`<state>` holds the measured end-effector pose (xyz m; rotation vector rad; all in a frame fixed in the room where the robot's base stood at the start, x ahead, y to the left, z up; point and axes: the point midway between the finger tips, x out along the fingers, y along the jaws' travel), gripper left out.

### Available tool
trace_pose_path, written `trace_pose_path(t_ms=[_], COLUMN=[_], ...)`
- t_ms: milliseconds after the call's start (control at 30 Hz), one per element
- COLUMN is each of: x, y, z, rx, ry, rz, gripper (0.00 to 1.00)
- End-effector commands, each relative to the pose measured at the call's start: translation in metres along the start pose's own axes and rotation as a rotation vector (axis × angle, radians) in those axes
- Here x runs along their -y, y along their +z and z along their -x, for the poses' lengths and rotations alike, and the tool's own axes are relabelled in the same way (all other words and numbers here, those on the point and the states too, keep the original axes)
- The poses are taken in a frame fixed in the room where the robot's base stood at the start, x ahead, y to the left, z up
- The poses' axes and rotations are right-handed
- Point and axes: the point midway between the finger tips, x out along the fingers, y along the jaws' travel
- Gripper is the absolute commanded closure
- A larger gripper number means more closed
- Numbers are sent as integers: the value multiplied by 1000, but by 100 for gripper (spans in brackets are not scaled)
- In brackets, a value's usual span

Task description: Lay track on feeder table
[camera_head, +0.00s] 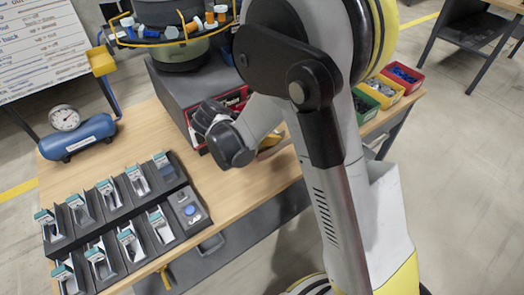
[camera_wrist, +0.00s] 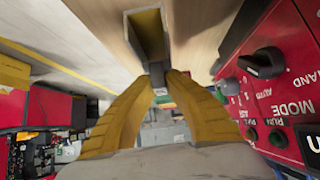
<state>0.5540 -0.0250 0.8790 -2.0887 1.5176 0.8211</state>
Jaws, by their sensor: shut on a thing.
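My gripper (camera_wrist: 158,74) has yellow fingers with dark tips, and the tips are shut at the track's near end. The wooden feeder table (camera_head: 150,125) fills the left and middle of the head view. It also shows behind the track in the wrist view (camera_wrist: 195,25). I cannot tell whether the track touches the wood. In the head view my arm hides most of the gripper, and only a bit of yellow shows beside it.
The feeder's grey base with its red control panel (camera_wrist: 275,90) is close on the right in the wrist view. A bowl feeder (camera_head: 175,50) stands above that base. A blue tank with a gauge (camera_head: 78,133), a black card rack (camera_head: 120,230) and coloured bins (camera_head: 385,90) occupy the table.

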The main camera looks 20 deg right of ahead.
Motion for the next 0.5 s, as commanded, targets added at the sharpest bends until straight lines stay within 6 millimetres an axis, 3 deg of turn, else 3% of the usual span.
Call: trace_pose_path(t_ms=[100, 267, 500], x=[6, 8, 8], y=[20, 28, 54], z=[4, 4, -20], rx=[-1, -1, -1], ry=[0, 0, 1], rz=[1, -1, -1], gripper=[100, 100, 100])
